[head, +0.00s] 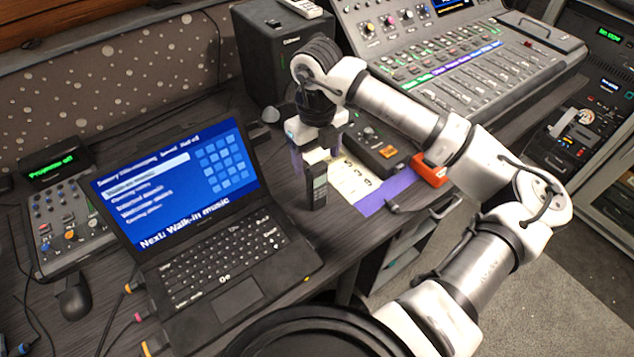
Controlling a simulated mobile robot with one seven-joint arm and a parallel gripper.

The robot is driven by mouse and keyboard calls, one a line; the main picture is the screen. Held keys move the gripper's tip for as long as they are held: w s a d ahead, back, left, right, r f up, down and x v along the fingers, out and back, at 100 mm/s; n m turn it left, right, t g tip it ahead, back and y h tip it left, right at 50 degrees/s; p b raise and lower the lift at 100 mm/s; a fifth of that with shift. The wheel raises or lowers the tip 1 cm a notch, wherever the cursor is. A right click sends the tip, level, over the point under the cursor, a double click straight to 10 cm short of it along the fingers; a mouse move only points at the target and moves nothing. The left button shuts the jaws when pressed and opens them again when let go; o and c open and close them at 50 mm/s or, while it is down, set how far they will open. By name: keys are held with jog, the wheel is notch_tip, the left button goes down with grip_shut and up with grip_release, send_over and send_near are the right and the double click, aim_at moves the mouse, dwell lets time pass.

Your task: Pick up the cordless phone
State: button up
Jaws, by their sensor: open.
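The cordless phone (318,190) is a dark, slim handset with a small screen. It stands upright near the front edge of the desk (345,240), just right of the laptop. My gripper (316,158) points down over the phone's upper end, with its jaws open. The top of the phone is close to or between the fingers; I cannot tell which from this angle. No contact between the fingers and the phone is visible.
A laptop (215,235) stands open at left. Behind the phone are papers (352,178), a purple sheet (388,192), a small black box (375,148) and a red box (430,170). A black speaker (265,50) and mixing console (470,60) stand behind.

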aim_at(317, 165)
jog(key=shift+f+p, duration=1.25)
jog(key=shift+f, duration=1.75)
jog(key=shift+c, duration=0.3)
jog(key=c, duration=1.1)
jog(key=shift+o, duration=0.2)
jog(key=shift+r, duration=0.15)
